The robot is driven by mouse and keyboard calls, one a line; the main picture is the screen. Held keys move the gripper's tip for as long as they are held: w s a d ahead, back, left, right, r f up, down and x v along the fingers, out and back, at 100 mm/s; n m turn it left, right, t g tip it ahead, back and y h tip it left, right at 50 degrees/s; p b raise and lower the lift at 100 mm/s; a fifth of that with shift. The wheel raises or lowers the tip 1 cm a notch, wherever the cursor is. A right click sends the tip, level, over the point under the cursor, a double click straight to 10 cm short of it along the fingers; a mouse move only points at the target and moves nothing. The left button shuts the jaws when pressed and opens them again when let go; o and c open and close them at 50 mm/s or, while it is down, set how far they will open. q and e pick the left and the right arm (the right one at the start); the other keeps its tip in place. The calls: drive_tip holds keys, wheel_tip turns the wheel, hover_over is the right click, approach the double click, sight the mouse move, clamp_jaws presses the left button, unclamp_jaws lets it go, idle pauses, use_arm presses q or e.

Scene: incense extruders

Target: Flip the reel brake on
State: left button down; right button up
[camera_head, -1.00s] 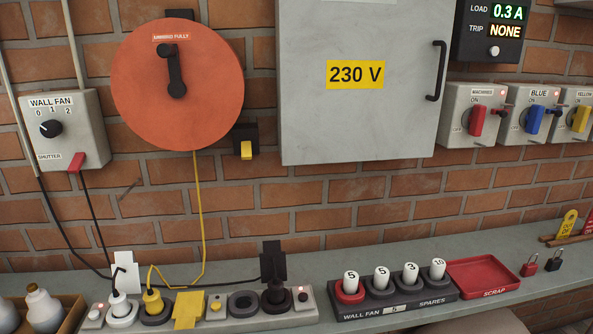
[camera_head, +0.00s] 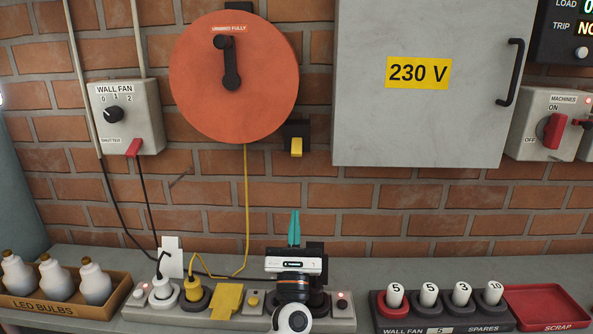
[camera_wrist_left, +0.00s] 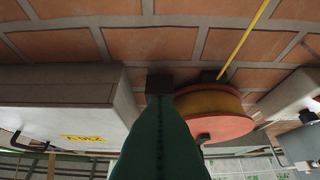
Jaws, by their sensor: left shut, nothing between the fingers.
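The reel brake is a small black box on the brick wall with a yellow lever (camera_head: 297,147) pointing down, at the lower right of the orange cable reel (camera_head: 262,90). My left gripper (camera_head: 294,214) has teal fingers, shut and empty, pointing up. In the head view it shows below the lever, apart from it in the picture. In the left wrist view the fingers (camera_wrist_left: 160,100) point at a dark block (camera_wrist_left: 159,80), which looks like the brake box; its lever is not visible there. The reel (camera_wrist_left: 212,110) is beside it. My right gripper is not in view.
The grey 230 V cabinet (camera_head: 420,120) stands close to the brake's right. A yellow cable (camera_head: 247,195) hangs from the reel to a power strip (camera_head: 136,312) on the shelf. The fan switch box (camera_head: 128,135) is left of the reel. The brick wall below the brake is bare.

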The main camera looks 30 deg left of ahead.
sight(297, 146)
use_arm(q)
drive_tip(key=shift+w+r, duration=0.1)
drive_tip(key=w+a+r+p, duration=0.3)
drive_tip(key=w+r+p, duration=0.2)
drive_tip(key=r, duration=0.4)
drive_tip(key=shift+r+p, duration=0.4)
drive_tip(key=shift+p, duration=0.05)
drive_tip(key=shift+a, duration=0.1)
